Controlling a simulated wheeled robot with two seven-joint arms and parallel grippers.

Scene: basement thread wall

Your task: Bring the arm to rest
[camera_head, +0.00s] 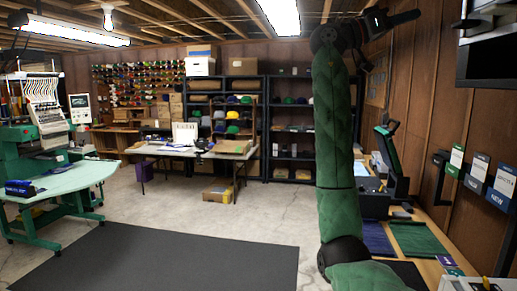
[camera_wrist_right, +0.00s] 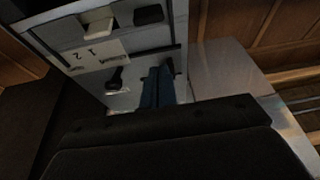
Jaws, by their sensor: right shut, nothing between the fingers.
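My right arm, in a green sleeve, rises through the right half of the head view and bends near the ceiling. My right gripper (camera_head: 408,18) is black, shut and empty, raised high and pointing right. It is apart from the workbench below. In the right wrist view, a dark gripper body fills the bottom. My left gripper is not in view.
A grey-black machine (camera_head: 487,55) hangs at the upper right; a light panel with switches (camera_wrist_right: 105,45) fills much of the wrist view. A bench (camera_head: 440,215) runs along the right wall below signs (camera_head: 478,170). An embroidery machine (camera_head: 45,115) stands left. The floor mat (camera_head: 165,258) is clear.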

